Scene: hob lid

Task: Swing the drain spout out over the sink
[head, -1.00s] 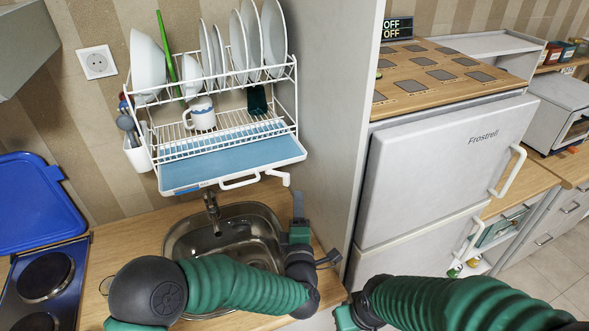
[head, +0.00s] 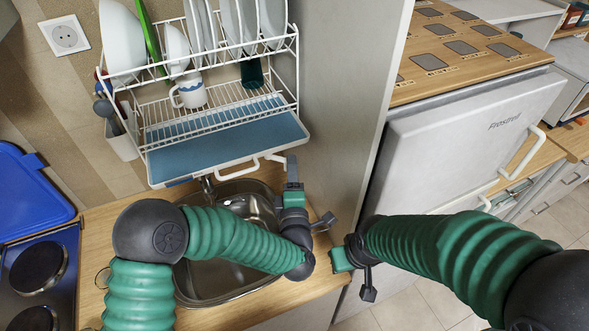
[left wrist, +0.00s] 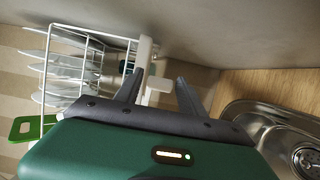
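The dish rack's blue-lined drip tray (head: 225,145) hangs on the wall above the steel sink (head: 205,275). The white drain spout (head: 274,158) sticks out at the tray's front right corner, beside a white tray handle (head: 238,174). My left gripper (head: 291,163) points up beside the spout's right end; in the head view I cannot tell if they touch. In the left wrist view its two fingers (left wrist: 160,90) stand apart, with the white spout (left wrist: 157,84) at the left finger and in the gap. My right gripper (head: 342,260) is low right, its fingers unclear.
A grey cabinet side panel (head: 345,110) stands close to the right of my left gripper. A hob (head: 40,270) with a blue raised lid (head: 30,190) is at the left.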

